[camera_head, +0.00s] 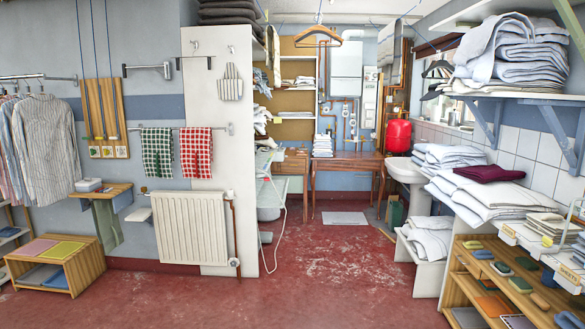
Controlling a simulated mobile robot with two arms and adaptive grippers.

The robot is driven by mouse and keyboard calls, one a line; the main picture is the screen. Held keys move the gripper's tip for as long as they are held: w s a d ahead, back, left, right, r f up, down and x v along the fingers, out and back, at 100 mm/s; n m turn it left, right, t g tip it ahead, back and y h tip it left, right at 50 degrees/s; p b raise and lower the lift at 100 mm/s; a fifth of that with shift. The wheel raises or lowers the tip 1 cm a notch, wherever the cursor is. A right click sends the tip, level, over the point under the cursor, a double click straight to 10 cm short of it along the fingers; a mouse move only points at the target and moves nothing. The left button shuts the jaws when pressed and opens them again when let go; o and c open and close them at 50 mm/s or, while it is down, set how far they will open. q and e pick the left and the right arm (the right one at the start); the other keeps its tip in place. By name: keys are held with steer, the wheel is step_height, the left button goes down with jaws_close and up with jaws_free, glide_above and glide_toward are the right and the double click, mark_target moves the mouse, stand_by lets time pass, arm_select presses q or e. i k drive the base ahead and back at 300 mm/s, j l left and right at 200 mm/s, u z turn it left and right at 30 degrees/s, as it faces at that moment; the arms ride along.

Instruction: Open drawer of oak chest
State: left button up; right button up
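No piece of furniture shows clearly as an oak chest with a drawer. At the back of the room, a brown wooden piece (291,163) stands partly hidden behind the white partition and the pale green board. I cannot tell whether it has a drawer. Beside it is a wooden table (345,163) with slim legs and open space below. At the left, a low oak-coloured open box unit (88,268) holds coloured folded items, with no drawer visible. Neither of my grippers is in view.
A white radiator (190,228) and partition (221,130) stand left of centre. The red floor (330,270) is clear in the middle.

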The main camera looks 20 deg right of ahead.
mark_target(294, 160)
steer(key=i+l+z, duration=0.25)
steer(key=i, duration=0.15)
steer(key=i+l+z, duration=0.25)
steer(key=i+j+z, duration=0.1)
steer(key=i+z, duration=0.3)
steer(key=i, duration=3.5)
steer(key=i+u, duration=0.1)
steer(key=i, duration=0.35)
steer(key=i+l+u, duration=0.15)
steer(key=i, duration=0.35)
steer(key=i+l+u, duration=0.1)
steer(key=i, duration=0.35)
steer(key=i+l+u, duration=0.15)
steer(key=i, duration=0.3)
